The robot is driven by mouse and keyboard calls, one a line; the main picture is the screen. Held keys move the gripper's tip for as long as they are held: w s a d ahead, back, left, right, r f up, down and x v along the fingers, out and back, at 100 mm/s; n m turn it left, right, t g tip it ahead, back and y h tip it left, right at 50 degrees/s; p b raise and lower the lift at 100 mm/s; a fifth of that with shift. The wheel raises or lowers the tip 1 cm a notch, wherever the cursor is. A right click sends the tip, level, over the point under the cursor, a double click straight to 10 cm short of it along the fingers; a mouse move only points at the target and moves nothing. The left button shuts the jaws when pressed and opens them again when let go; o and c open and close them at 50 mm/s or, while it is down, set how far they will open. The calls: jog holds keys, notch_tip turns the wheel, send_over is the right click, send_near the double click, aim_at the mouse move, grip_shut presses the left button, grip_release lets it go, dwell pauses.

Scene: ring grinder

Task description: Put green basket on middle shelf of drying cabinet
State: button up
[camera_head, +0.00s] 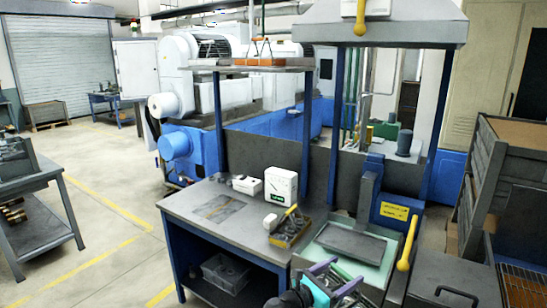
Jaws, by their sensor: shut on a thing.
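My gripper (345,279) is at the bottom edge of the picture, just right of centre, in front of the workbench and machine. It has a dark wrist, a teal body and pale lilac fingers. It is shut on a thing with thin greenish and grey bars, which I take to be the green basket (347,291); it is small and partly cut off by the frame. I cannot make out a drying cabinet with a middle shelf for sure; a grey cabinet-like unit (478,180) with a wire rack low down stands at the right edge.
A grey workbench (190,205) holds a white box with a display (281,185) and a tray of tools (290,229). The machine's pale green table (368,262) and a dark box with a handle (455,285) are near. Orange baskets (262,61) sit on a high shelf.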

aim_at(334, 270)
jog(key=shift+n+t+y, duration=0.4)
jog(key=shift+t, duration=0.1)
jog(key=a, duration=0.4)
jog(key=shift+f, duration=0.3)
notch_tip(334, 270, down, 10)
jog(key=b, duration=1)
jog(key=shift+s, duration=0.15)
